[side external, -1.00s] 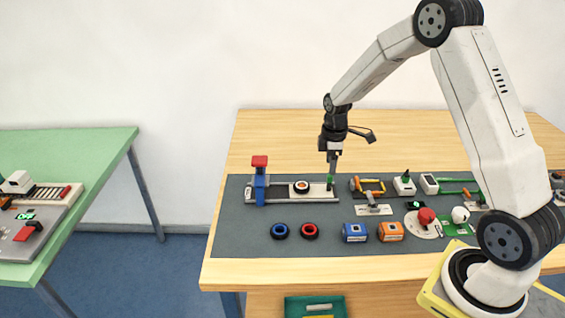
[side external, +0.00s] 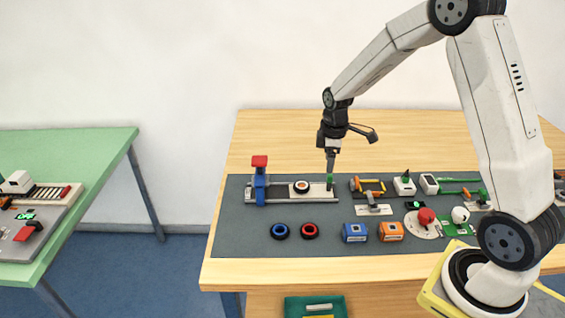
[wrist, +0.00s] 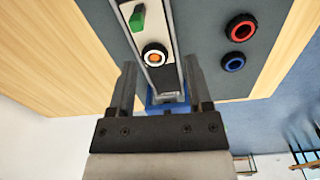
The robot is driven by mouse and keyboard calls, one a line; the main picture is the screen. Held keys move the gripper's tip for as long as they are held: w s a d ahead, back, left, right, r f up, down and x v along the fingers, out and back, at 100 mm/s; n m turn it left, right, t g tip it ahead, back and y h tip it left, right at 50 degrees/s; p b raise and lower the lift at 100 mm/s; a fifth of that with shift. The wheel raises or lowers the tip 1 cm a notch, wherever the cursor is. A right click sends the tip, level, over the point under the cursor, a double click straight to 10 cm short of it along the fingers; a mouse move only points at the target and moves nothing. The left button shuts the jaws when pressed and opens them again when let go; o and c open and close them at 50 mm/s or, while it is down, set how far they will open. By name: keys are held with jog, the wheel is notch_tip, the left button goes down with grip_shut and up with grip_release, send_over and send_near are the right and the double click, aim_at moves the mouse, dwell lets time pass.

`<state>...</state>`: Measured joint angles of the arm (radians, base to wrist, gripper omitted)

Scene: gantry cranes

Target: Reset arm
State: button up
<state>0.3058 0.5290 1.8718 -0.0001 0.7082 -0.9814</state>
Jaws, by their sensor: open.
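My gripper (side external: 331,165) hangs pointing down above the rail of the small crane model, near its green post (side external: 329,181). It looks empty. In the wrist view my gripper (wrist: 160,68) has its two fingers apart. The rail (side external: 285,200), the black ring with an orange centre (wrist: 155,55) and the green post (wrist: 138,18) lie beyond the fingers in that view. The blue gantry (side external: 260,188) with a red top stands at the rail's left end; part of it shows blue between the fingers in the wrist view.
A blue ring (side external: 279,231) and a red ring (side external: 309,231) lie on the dark mat (side external: 250,246). A blue block (side external: 355,232) and an orange block (side external: 390,231) sit to their right. Several small devices fill the mat's right side. The wooden tabletop behind (side external: 280,135) is clear.

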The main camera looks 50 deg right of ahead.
jog(key=s+a+r+m+t, duration=0.2)
jog(key=s+a+m, duration=0.5)
jog(key=s+a, duration=0.6)
jog(key=shift+s+a+r+m, duration=0.15)
jog(key=shift+s+r+m, duration=0.1)
jog(key=shift+s+m, duration=0.25)
jog(key=shift+s, duration=0.1)
